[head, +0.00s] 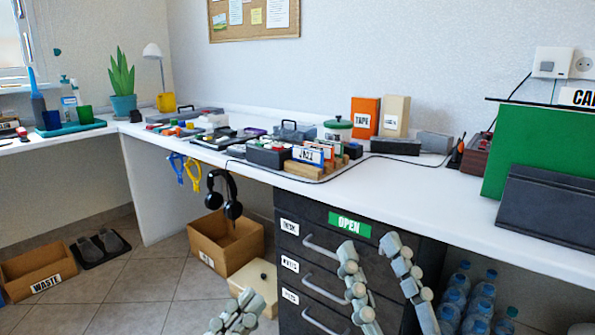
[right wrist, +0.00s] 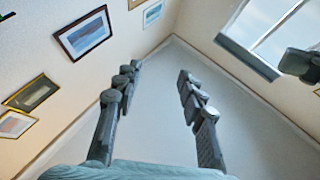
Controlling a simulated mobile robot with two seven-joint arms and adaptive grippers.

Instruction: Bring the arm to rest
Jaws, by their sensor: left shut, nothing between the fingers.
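My left gripper (head: 247,298) is low in the head view, in front of the floor beside the drawer unit. Its fingers are together with nothing between them. My right gripper (head: 370,243) is in front of the dark drawer unit (head: 318,245), with its two fingers apart. Most of both arms is out of view.
The white desk (head: 430,178) runs along the wall, crowded with small items. A green box (head: 530,150) stands at its right. An open cardboard box (head: 228,240), a pale lidded box (head: 254,283) and a waste box (head: 38,272) are on the floor. Water bottles (head: 484,293) stand under the desk.

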